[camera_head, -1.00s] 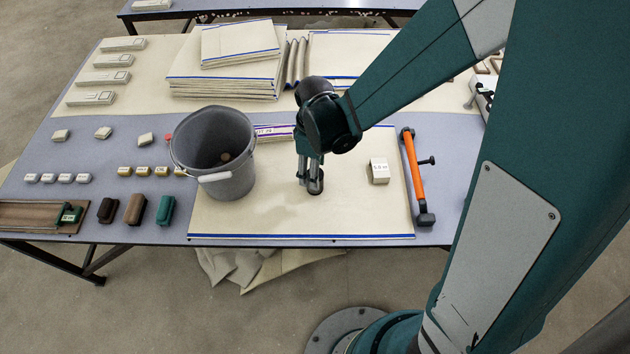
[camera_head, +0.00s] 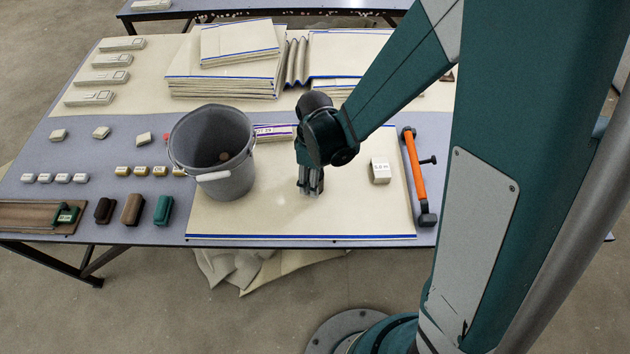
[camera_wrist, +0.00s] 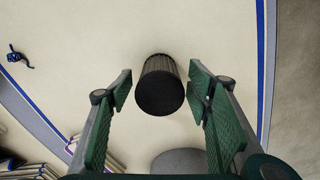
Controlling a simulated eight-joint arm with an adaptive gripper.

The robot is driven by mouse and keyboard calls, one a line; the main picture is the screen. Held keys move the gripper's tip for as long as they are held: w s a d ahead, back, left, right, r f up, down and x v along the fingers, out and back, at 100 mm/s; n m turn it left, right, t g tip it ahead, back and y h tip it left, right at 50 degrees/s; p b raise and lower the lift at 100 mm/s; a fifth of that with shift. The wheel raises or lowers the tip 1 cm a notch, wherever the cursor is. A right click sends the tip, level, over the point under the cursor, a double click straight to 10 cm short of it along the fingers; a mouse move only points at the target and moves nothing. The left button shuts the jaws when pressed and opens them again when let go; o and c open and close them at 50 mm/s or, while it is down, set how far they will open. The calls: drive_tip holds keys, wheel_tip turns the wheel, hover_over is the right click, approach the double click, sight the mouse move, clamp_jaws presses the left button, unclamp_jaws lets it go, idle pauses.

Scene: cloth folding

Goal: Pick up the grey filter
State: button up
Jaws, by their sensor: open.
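The grey filter (camera_wrist: 161,88) is a dark, ribbed cylinder with a flat black end facing the wrist camera. It appears to stand on the cream cloth (camera_head: 262,222). My gripper (camera_head: 311,190) is low over the cloth, right of the bucket. In the wrist view my gripper (camera_wrist: 161,84) is open, with one green-padded finger on each side of the filter. Gaps show between the filter and both fingers. In the head view the filter is largely hidden by the fingers.
A grey bucket (camera_head: 240,178) stands close on the left of my gripper. A small white labelled block (camera_head: 380,171) and an orange-handled tool (camera_head: 412,160) lie to the right. Stacked cloths (camera_head: 215,85) are behind. The cloth in front of my gripper is clear.

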idle(0.3)
drive_tip(key=c, duration=1)
drive_tip(key=shift+r, duration=0.1)
drive_tip(key=shift+r+p, duration=1.25)
drive_tip(key=shift+r, duration=3.65)
